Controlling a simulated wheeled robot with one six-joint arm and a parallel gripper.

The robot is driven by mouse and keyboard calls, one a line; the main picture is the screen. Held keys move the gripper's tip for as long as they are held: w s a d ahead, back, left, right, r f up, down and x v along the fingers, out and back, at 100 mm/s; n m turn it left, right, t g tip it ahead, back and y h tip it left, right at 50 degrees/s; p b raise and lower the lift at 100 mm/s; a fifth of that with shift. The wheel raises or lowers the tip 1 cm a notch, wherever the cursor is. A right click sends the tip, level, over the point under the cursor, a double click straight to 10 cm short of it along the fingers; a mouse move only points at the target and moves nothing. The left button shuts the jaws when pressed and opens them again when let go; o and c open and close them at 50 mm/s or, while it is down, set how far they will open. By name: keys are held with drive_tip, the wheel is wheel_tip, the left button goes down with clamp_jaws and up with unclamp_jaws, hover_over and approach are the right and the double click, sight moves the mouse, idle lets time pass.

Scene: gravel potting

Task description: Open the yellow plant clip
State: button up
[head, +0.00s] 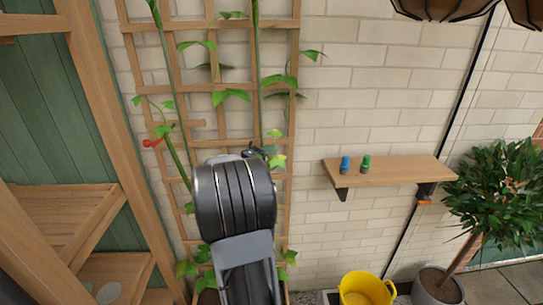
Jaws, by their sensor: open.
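I cannot make out a yellow plant clip; my arm covers part of the trellis (210,25) and the plant. Only a small dark part of my gripper (256,152) seems to peek out above my arm, in front of the right-hand stem (257,95). The jaws are open, but the fingers are mostly hidden. A red clip (152,142) is at the left side of the trellis, near the left stem (170,90). A blue clip (345,165) and a green clip (366,163) stand on the wall shelf.
The wooden wall shelf (400,171) is right of the trellis. A yellow bucket (365,290) stands below it, beside a potted bush (500,190). A wooden frame with slatted shelves (60,215) is at the left. Hanging baskets (440,8) are at the top right.

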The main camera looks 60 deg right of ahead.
drive_tip(key=shift+s+d, duration=0.1)
drive_tip(key=shift+d, duration=0.2)
clamp_jaws()
idle(0.4)
